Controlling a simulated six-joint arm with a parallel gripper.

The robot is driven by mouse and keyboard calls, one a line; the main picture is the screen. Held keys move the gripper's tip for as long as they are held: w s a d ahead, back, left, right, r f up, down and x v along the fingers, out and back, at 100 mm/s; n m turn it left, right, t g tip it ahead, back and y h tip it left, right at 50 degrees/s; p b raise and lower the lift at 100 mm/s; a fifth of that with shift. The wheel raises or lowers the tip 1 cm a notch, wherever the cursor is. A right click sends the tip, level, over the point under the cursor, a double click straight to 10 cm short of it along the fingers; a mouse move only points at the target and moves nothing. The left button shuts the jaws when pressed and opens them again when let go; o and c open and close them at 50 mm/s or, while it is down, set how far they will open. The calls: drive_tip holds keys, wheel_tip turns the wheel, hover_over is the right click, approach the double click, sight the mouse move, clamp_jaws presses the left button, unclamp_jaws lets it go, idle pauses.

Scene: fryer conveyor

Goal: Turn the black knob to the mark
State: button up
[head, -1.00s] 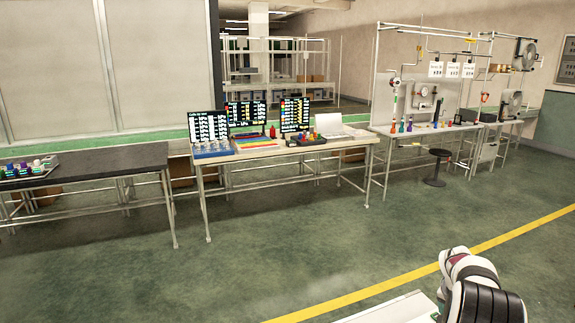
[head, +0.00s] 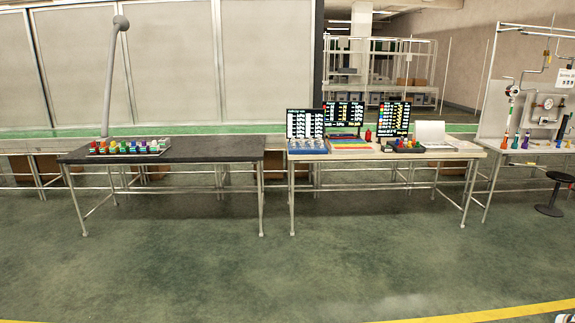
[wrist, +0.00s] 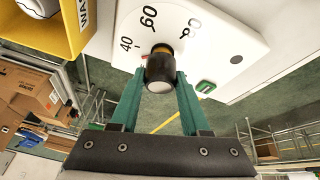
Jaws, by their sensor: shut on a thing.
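In the wrist view, the black knob (wrist: 160,66) stands out from a white dial plate (wrist: 215,45) printed with 40, 60 and a partly hidden number. A yellowish patch shows at the knob's base, below the 60. My gripper (wrist: 161,76) has green fingers, one on each side of the knob, and is shut on it. Which sign is the mark, I cannot tell. The head view shows neither the knob nor my gripper.
In the wrist view, a yellow bin (wrist: 84,32) is at upper left, with cardboard boxes (wrist: 30,92) below it. In the head view, a black-topped bench (head: 215,149) and a table with screens (head: 345,155) stand across a clear green floor (head: 300,265).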

clamp_jaws()
drive_tip(key=m+g, duration=0.1)
drive_tip(key=m, duration=0.2)
drive_tip(key=shift+w+f+m, duration=0.1)
drive_tip(key=shift+m, duration=0.3)
drive_tip(key=m+g+y, duration=0.1)
drive_tip(key=m+g, duration=0.1)
drive_tip(key=m, duration=0.2)
drive_tip(key=shift+a, duration=0.1)
drive_tip(key=o, duration=0.9)
unclamp_jaws()
